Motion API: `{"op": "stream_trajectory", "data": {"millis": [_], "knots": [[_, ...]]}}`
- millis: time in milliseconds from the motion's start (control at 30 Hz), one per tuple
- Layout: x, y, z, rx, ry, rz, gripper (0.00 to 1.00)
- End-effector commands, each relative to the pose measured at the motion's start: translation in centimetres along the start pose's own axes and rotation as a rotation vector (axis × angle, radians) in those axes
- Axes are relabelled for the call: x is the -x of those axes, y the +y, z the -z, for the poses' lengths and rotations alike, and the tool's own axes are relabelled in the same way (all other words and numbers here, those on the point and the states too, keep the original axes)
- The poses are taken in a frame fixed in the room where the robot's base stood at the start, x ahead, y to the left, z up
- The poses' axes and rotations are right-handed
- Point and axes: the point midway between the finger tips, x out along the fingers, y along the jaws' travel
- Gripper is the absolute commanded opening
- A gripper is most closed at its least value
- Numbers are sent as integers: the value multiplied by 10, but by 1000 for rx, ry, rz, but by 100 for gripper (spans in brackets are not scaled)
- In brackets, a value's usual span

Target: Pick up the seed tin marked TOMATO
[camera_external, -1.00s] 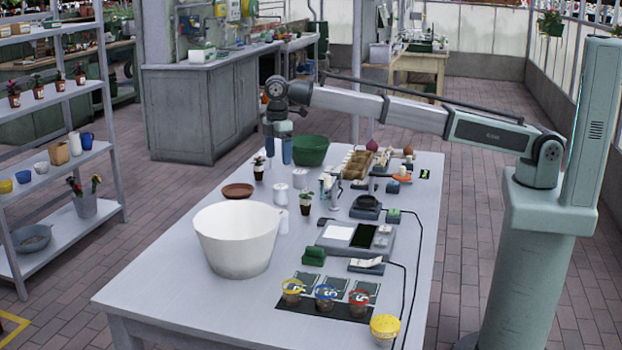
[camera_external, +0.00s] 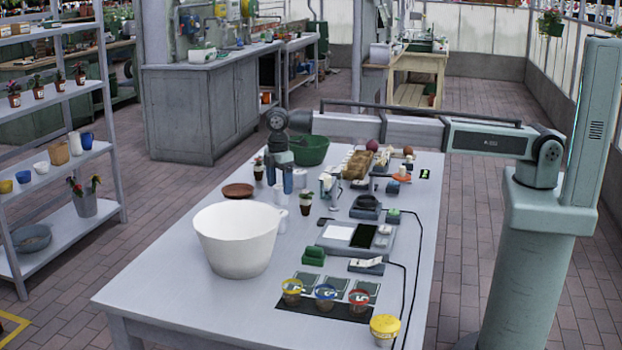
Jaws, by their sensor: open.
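My gripper (camera_external: 280,186) points down over the table, its two blue fingers apart. A small white canister (camera_external: 281,198) stands right below or behind the fingertips, partly hidden; I cannot tell whether they touch it. A second white canister (camera_external: 301,178) stands just right of the gripper. No marking reading TOMATO is legible on any container, so I cannot tell which one is the tomato tin.
A large white tub (camera_external: 238,240) stands left of the gripper. A brown saucer (camera_external: 238,190), a green bowl (camera_external: 311,150) and potted seedlings (camera_external: 305,201) are close by. The table's front left is clear.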

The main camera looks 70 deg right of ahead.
Motion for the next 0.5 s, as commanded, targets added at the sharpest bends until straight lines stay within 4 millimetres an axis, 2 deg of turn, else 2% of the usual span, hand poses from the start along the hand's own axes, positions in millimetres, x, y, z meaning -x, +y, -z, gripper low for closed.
{"op": "stream_trajectory", "data": {"millis": [233,500], "knots": [[-33,1,-2,0,-1,1,82],[-38,2,-1,0,0,0,82]]}}
